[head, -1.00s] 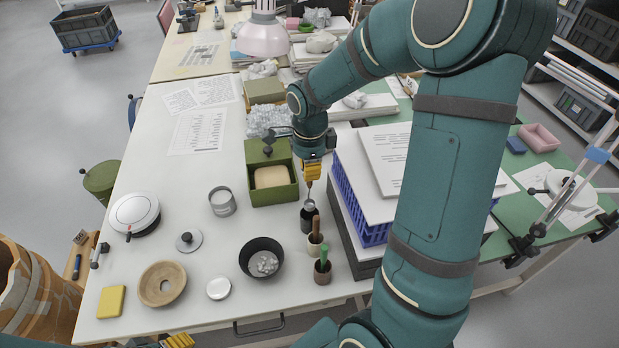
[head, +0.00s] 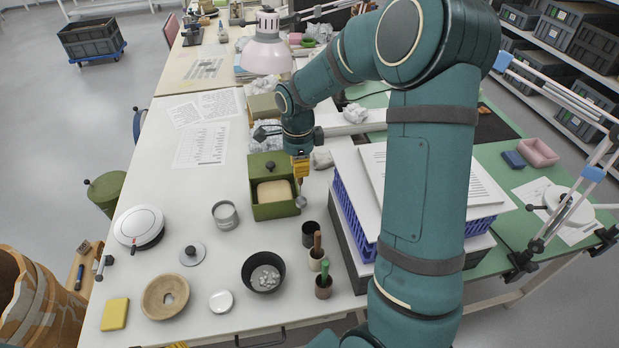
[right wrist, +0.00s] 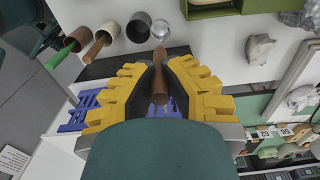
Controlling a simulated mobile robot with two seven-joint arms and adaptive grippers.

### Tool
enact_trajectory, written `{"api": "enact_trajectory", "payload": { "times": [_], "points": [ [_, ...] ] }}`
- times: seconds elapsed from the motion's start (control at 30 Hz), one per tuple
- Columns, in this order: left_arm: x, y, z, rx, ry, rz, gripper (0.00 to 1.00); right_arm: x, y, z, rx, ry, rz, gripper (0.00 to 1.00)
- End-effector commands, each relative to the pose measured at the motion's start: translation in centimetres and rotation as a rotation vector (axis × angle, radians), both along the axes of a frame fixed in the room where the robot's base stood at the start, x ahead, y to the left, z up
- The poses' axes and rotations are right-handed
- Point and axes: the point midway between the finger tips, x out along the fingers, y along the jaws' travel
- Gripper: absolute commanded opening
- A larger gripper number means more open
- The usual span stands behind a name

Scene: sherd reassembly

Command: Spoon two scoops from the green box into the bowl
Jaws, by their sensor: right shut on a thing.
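My right gripper (head: 301,172) is shut on the brown handle of a spoon (right wrist: 160,85). The spoon hangs down beside the front right corner of the green box (head: 277,211), its round metal end (head: 301,201) showing below the fingers. I cannot tell whether it touches the box. The box holds a beige filling with a smooth top; a green panel with a dark knob stands at its back. The dark bowl (head: 249,280) stands nearer the front edge and holds pale grey bits. Only a yellow sliver of my left gripper (head: 178,345) shows at the bottom edge.
An empty-looking black cup (head: 308,235) and two cups with brown and green handles (head: 323,287) stand right of the bowl. A blue crate (head: 352,215) with papers is close on the right. A metal tin (head: 225,215) and a loose lid (head: 192,254) stand to the left.

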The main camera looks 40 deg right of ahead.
Motion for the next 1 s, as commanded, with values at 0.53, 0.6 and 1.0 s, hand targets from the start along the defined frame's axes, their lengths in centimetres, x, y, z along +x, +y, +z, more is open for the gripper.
{"api": "enact_trajectory", "payload": {
  "times": [0.53, 0.6, 1.0],
  "points": [
    [1.2, 0.3, 6.1, 0.002, -0.029, 0.022, 0.63, 12.0, 0.4, 1.8, 0.008, -0.001, -0.001, 0.0],
    [1.3, 0.3, 6.2, 0.002, -0.031, 0.023, 0.63, 12.5, 0.4, 1.8, 0.01, -0.002, -0.002, 0.0],
    [1.3, 0.3, 5.5, 0.004, -0.03, 0.023, 0.63, 12.8, 0.5, 0.6, 0.011, -0.001, -0.002, 0.0]
  ]
}}
